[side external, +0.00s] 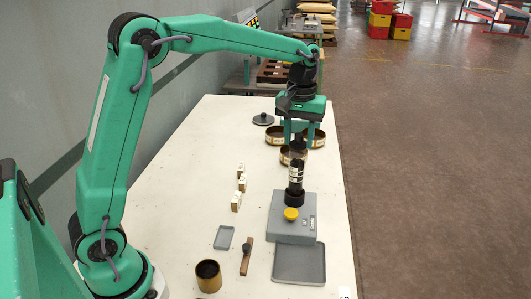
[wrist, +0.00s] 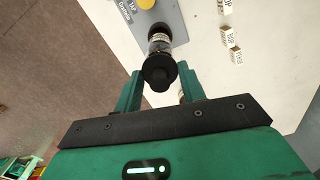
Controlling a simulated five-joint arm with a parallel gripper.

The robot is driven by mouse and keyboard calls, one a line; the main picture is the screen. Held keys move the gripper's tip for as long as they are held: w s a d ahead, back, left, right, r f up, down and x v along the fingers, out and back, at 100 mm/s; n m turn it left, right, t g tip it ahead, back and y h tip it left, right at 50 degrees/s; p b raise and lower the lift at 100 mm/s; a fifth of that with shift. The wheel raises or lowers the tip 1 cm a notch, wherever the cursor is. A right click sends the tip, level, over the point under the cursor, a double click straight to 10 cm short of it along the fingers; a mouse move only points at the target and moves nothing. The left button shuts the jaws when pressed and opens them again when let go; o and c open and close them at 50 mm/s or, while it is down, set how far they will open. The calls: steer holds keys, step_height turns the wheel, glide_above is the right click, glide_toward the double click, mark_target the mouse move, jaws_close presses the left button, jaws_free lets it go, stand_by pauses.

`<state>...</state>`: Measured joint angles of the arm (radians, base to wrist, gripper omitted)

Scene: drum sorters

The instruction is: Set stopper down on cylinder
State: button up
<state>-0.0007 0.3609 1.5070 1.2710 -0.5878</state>
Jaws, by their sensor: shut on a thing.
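The cylinder (side external: 295,172) stands upright on a grey tapping device, with a white label and dark contents. It also shows in the wrist view (wrist: 159,41), just beyond the stopper. The black round stopper (wrist: 160,72) sits between my fingers in the wrist view. My gripper (side external: 298,143) is directly above the cylinder, pointing down, shut on the stopper. In the wrist view my gripper (wrist: 160,80) shows a finger on each side of it. The stopper overlaps the cylinder's top in the wrist view; I cannot tell whether they touch.
The grey device (side external: 280,220) has a yellow knob (side external: 291,214); a grey tray (side external: 299,264) lies in front. Round brass-coloured sieves (side external: 316,140) stand behind. Small labelled blocks (side external: 236,202), a brush (side external: 246,256), a small grey tray (side external: 224,237) and a brass cup (side external: 208,276) lie left.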

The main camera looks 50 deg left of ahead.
mark_target(299, 134)
steer(key=shift+f, duration=0.45)
steer(key=o, duration=1)
steer(key=shift+o, duration=0.2)
steer(key=shift+r, duration=0.1)
steer(key=shift+r, duration=3.8)
